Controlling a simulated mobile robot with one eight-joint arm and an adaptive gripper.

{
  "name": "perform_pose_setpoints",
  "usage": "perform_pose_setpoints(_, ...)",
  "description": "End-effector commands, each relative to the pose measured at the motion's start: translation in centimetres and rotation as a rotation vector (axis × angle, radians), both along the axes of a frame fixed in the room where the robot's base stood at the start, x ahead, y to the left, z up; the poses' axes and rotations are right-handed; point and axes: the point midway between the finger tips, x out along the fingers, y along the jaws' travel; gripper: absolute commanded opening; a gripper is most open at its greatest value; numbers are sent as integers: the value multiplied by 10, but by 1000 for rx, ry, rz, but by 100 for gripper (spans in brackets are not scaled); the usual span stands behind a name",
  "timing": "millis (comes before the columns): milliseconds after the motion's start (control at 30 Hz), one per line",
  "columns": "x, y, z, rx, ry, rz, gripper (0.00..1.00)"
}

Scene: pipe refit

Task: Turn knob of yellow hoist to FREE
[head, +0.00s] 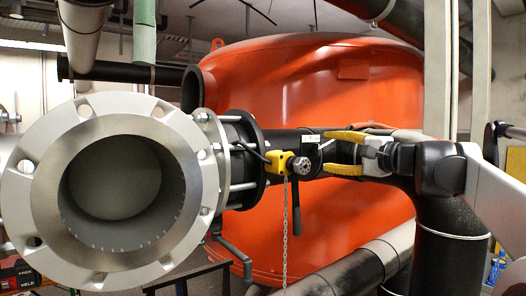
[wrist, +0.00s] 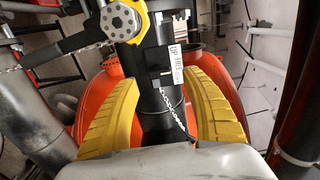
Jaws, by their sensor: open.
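The yellow hoist (head: 279,162) hangs at the black pipe near the flange, in the middle of the head view. Its round grey knob (head: 301,168) has dark holes in its face and points right. A chain (head: 285,230) hangs below the hoist. The knob also shows at the top of the wrist view (wrist: 118,20), beside the yellow hoist body (wrist: 138,28). My gripper (head: 329,151) is open, with its yellow fingers apart and pointing left. It is right of the knob and not touching it. In the wrist view its fingers (wrist: 160,72) spread with the dark pipe between them.
A large grey flange (head: 20,190) fills the left of the head view. A big orange tank (head: 300,80) stands behind. A white label (wrist: 175,62) is on the dark part ahead. A black lever (head: 296,208) hangs below the pipe.

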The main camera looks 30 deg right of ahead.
Motion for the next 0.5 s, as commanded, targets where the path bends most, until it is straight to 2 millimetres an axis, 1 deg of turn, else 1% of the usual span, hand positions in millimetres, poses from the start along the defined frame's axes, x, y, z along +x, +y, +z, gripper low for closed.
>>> perform_pose_setpoints(33, -13, -2, 0, 0, 0, -5, 56)
perform_pose_setpoints(100, -29, -4, 0, 0, 0, -5, 56)
perform_pose_setpoints(233, -52, -5, 0, 0, 0, -4, 56)
perform_pose_setpoints(367, -65, -6, 0, 0, 0, -2, 56)
perform_pose_setpoints(500, -70, -5, 0, 0, 0, 1, 56)
